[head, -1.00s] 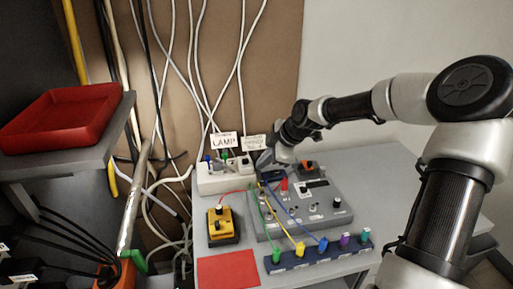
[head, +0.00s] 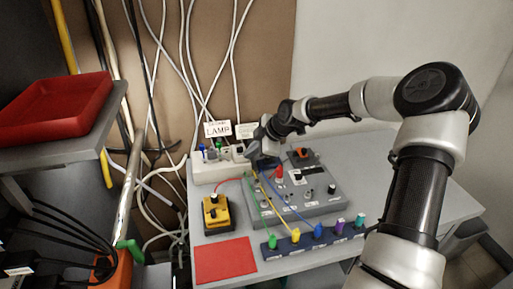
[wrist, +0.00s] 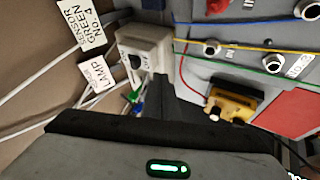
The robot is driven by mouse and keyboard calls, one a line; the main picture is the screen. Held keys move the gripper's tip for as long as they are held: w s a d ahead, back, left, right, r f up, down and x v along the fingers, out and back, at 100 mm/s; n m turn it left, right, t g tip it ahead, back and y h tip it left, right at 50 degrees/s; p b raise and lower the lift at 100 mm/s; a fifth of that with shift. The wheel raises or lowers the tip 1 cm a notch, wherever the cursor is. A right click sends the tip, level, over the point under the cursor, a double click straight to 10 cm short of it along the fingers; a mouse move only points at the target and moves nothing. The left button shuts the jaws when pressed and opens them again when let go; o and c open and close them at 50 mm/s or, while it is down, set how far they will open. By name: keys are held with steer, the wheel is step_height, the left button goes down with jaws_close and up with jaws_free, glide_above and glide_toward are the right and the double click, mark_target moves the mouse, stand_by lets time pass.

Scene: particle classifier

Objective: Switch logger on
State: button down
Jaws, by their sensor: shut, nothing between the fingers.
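No part I can read is labelled logger. A grey device box (head: 325,205) with knobs, sockets and a red plug stands on the table; part of it shows in the wrist view (wrist: 230,52). A white power strip (head: 206,174) with plugs lies behind it to the left. In the wrist view the strip (wrist: 152,42) has a black knob or switch on its face. My gripper (head: 257,158) is shut and empty, near the strip's right end and the box's back left corner; contact cannot be told. Its dark fingers (wrist: 182,108) show in the wrist view.
A yellow box (head: 216,213) with a black knob and a red mat (head: 225,260) lie at the left. A blue strip (head: 312,243) with coloured plugs is in front, joined by thin wires. Cables hang behind. The table's right side is clear.

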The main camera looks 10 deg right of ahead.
mark_target(240, 147)
steer(key=w, duration=0.1)
steer(key=w+f, duration=0.1)
steer(key=w, duration=0.1)
steer(key=w+a+f, duration=0.1)
steer(key=shift+w+a+f, duration=0.1)
steer(key=shift+w+f, duration=0.1)
steer(key=shift+w, duration=0.5)
steer(key=w, duration=0.2)
steer(key=shift+w, duration=0.3)
steer(key=shift+w+r, duration=0.1)
steer(key=shift+b, duration=0.3)
